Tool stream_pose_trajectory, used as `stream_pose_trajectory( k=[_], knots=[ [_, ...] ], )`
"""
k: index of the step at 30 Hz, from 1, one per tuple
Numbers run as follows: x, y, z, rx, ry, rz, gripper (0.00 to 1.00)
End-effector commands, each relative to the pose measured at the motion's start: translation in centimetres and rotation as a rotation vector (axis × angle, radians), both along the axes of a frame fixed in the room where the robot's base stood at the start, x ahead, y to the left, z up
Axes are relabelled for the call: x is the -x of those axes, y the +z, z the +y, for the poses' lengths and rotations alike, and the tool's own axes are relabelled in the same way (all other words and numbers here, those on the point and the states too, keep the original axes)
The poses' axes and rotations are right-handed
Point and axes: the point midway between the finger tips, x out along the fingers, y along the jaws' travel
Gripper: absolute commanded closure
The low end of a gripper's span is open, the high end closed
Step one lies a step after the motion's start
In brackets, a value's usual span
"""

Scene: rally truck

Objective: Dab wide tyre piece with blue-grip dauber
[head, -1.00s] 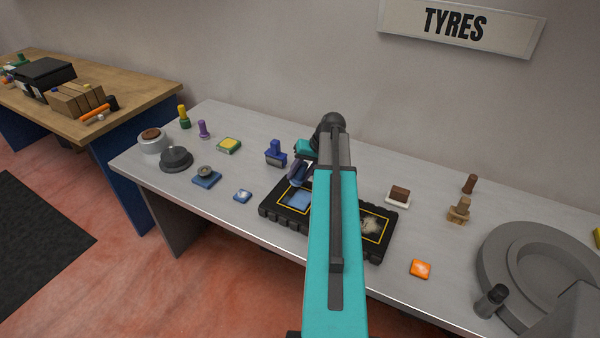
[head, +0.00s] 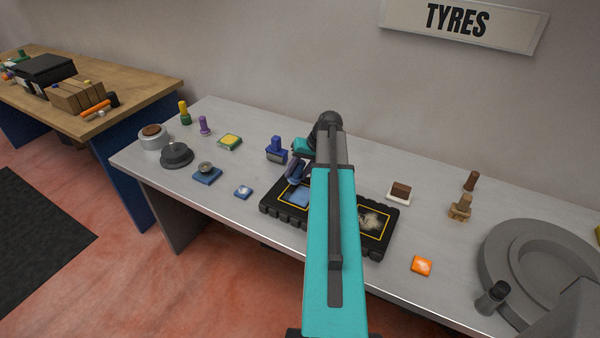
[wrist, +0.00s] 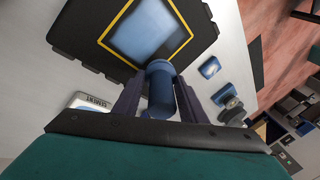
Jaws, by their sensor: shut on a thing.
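The wide tyre piece (head: 272,204) is a black slab with knobbly edges lying flat on the grey bench. It has yellow-outlined panels, a blue one at left and one with a pale smudge at right; my arm hides its middle. My gripper (head: 296,172) is above its back left part. In the wrist view my gripper (wrist: 160,100) is shut on the blue-grip dauber (wrist: 159,88), whose round blue handle shows between the fingers. The dauber's far end points at the near edge of the tyre piece's blue panel (wrist: 146,38); I cannot tell whether it touches.
A blue stamp-like block (head: 276,151) stands just left of my gripper. A small blue pad (head: 243,192) and a blue block with a grey knob (head: 207,174) lie further left. A brown-topped white block (head: 399,191) and an orange pad (head: 421,266) lie to the right.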

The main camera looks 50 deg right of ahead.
Motion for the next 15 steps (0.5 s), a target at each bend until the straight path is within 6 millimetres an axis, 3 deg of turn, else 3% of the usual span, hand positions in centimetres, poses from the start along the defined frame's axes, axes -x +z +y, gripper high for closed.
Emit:
stream_pose_trajectory(
  k=[15],
  knots=[
    [-1.3,-0.5,0.6,0.0,-0.002,0.0,0.85]
  ],
)
